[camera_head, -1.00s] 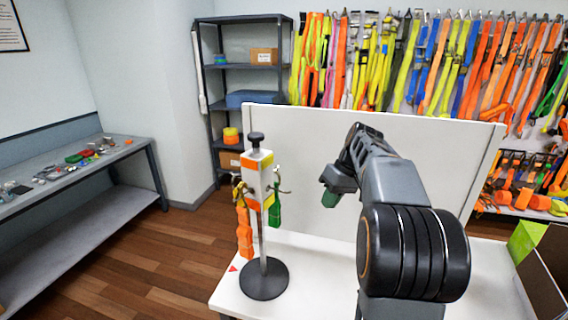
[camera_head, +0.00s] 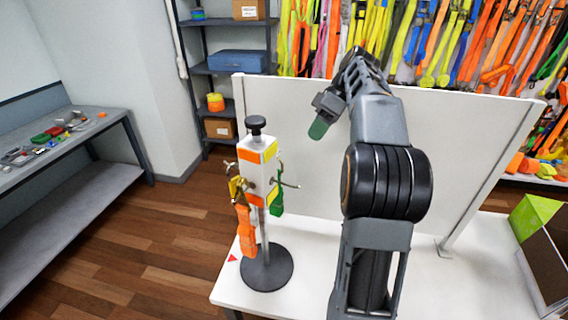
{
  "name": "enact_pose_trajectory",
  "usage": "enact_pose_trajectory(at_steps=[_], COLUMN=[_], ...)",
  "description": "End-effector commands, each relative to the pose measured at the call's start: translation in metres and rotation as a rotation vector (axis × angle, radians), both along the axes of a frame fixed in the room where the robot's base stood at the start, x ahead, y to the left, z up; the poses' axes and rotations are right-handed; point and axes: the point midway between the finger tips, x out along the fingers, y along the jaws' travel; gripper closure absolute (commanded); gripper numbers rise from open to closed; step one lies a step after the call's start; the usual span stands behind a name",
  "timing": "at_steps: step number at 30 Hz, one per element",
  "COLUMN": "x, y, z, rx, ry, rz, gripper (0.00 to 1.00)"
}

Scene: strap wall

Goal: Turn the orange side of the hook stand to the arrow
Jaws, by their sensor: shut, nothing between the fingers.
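The hook stand (camera_head: 258,170) stands upright on the white table, with a white square head, a black top knob (camera_head: 256,125) and a round black base (camera_head: 265,270). Orange bands (camera_head: 248,156) show on its left visible face and yellow bands on its right visible face. Metal hooks stick out of it. An orange strap (camera_head: 246,230) hangs at the left; a green strap (camera_head: 277,203) hangs behind at the right. The red arrow (camera_head: 232,258) lies on the table left of the base. My gripper (camera_head: 318,129), with a green tip, is shut and empty, right of the head and apart from it.
A white panel (camera_head: 420,150) rises behind the table (camera_head: 405,285). An open box (camera_head: 545,250) stands at the right. A dark shelf (camera_head: 215,70) and hanging straps are behind; a grey bench (camera_head: 75,150) is at the left.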

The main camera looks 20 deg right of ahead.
Motion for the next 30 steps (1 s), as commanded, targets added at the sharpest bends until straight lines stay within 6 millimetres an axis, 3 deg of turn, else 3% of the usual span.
enact_pose_trajectory(at_steps=[5, 17, 30], x=[-0.002, -0.002, -0.025], y=[0.010, 0.052, 0.081], z=[-0.017, -0.078, -0.087], rx=[0.001, 0.001, -0.001], ry=[0.001, 0.003, 0.000], rz=[-0.002, -0.005, -0.002], gripper=[1.00, 1.00, 1.00])
